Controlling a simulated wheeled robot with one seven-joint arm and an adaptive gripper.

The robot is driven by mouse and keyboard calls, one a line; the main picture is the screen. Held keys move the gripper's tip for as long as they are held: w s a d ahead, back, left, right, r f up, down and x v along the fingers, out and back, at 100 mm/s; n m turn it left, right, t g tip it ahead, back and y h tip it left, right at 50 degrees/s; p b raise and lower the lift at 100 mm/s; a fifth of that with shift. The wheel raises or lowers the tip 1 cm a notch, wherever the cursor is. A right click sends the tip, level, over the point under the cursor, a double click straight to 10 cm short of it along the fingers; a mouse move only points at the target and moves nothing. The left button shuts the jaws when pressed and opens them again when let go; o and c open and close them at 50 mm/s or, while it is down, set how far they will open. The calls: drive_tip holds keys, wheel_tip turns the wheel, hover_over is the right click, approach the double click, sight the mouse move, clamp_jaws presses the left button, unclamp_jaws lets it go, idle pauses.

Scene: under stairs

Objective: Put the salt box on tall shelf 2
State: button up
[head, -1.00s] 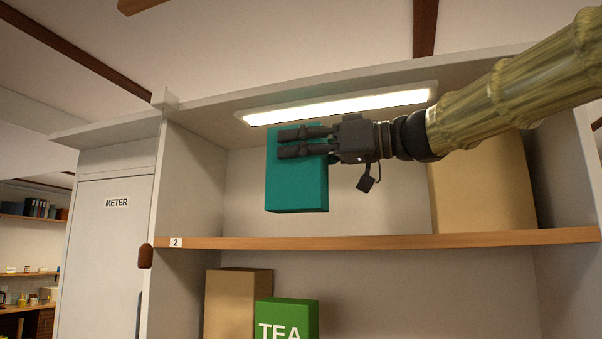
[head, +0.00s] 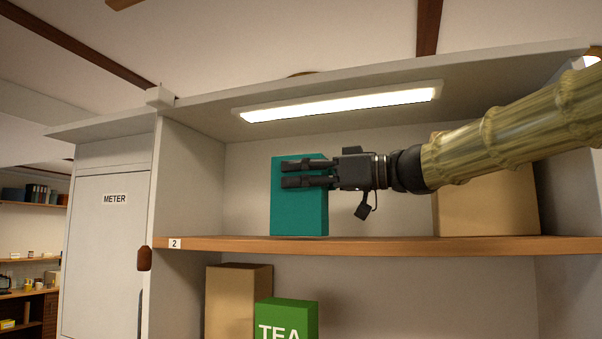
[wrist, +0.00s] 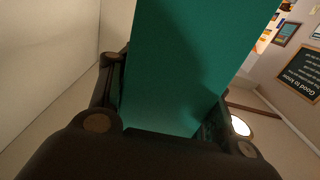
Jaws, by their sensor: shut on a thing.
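A teal box (head: 299,213), with no lettering visible, is upright at the shelf marked 2 (head: 360,243). Its bottom edge meets the top of the shelf board in the head view; I cannot tell for certain whether it rests on it. My gripper (head: 305,174) comes from the right and is shut on the upper part of the box. In the wrist view the teal box (wrist: 190,70) fills the space between the fingers. The far finger side and the back of the box are hidden.
A tan box (head: 488,205) stands on the same shelf to the right, partly behind my arm. A light panel (head: 340,102) is under the top board. Below are a brown box (head: 237,300) and a green TEA box (head: 287,318). The shelf left of the teal box is clear.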

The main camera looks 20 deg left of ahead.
drive_tip(key=shift+s+a+f, duration=0.1)
drive_tip(key=shift+s+f, duration=0.05)
drive_tip(key=shift+f, duration=0.1)
drive_tip(key=o, duration=1.4)
drive_tip(key=d+b, duration=0.4)
drive_tip(key=d, duration=0.8)
drive_tip(key=shift+s+b, duration=0.2)
drive_tip(key=shift+b, duration=0.15)
